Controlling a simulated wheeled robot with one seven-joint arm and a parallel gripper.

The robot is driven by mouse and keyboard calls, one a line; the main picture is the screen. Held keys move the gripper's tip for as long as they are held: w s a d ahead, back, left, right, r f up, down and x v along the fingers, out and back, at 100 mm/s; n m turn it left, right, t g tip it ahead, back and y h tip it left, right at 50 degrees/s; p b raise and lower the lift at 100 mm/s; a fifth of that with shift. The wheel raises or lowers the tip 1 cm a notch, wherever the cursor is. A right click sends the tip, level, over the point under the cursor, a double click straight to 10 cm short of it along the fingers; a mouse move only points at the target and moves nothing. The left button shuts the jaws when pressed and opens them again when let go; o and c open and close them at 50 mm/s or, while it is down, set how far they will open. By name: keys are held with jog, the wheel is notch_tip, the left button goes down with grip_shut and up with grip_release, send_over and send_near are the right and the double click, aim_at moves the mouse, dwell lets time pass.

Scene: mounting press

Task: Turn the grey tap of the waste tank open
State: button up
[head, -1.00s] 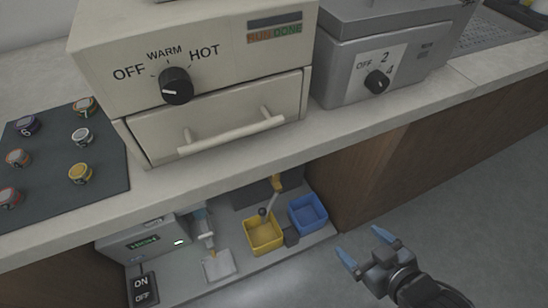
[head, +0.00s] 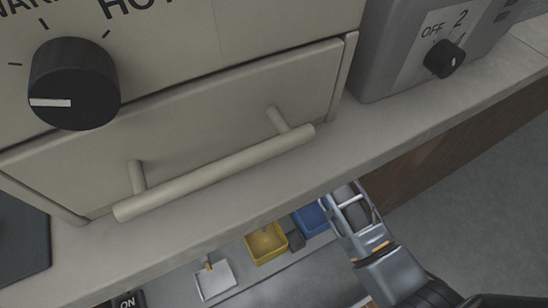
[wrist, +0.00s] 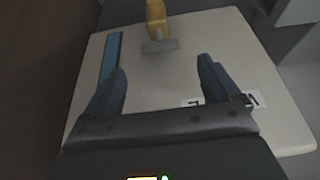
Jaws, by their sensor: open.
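In the wrist view, a pale box face (wrist: 245,85) with a blue strip (wrist: 111,55) and a partly hidden label lies beneath my fingers; it looks like the waste tank. A short grey crossbar (wrist: 160,46), apparently the tap, sits at the end of a yellow stem (wrist: 155,18). My gripper (wrist: 162,65) is open and empty. The crossbar lies just beyond the fingertips, between their lines; I see no contact. In the head view my wrist reaches under the counter edge, which hides the fingers, the tank and the tap.
The counter edge (head: 195,235) overhangs the lower shelf. Below it are a yellow bin (head: 266,244), a blue bin (head: 311,220) close to my wrist, and a white tray (head: 215,281). The drawer handle (head: 215,172) juts out above. Floor is clear at right.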

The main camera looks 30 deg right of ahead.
jog(key=b+x, duration=0.2)
jog(key=x, duration=0.5)
jog(key=shift+w+f+b, duration=0.15)
jog(key=shift+f+b, duration=0.05)
jog(key=shift+b, duration=0.1)
jog(key=shift+c, duration=0.2)
jog(key=c, duration=1)
